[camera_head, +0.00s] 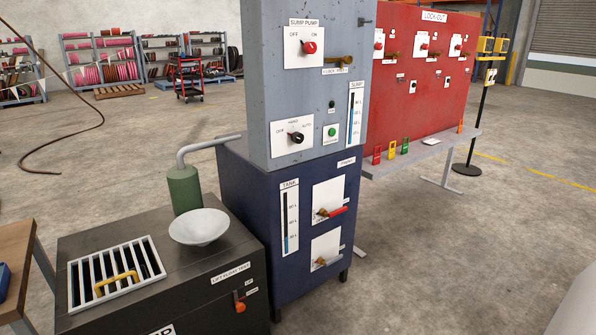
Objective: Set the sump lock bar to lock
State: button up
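The grey sump panel (262,90) stands in the middle of the view. Its SUMP PUMP plate (304,62) has a red knob (309,48) between OFF and ON markings. A brass bar (340,61), which looks like the sump lock bar, lies roughly level to the lower right of that knob. A small label (335,71) sits just under the bar, too small to read surely. I cannot tell which setting the bar is in. My gripper is not in view.
A black knob (296,138) and green button (332,132) are lower on the panel. Below is a blue tank cabinet (258,222) with valve handles. A black sump box (185,270) with grate and funnel stands front left. A red lockout board (425,110) stands right.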

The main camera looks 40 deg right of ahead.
aim_at(348, 60)
jog(key=z, duration=1.35)
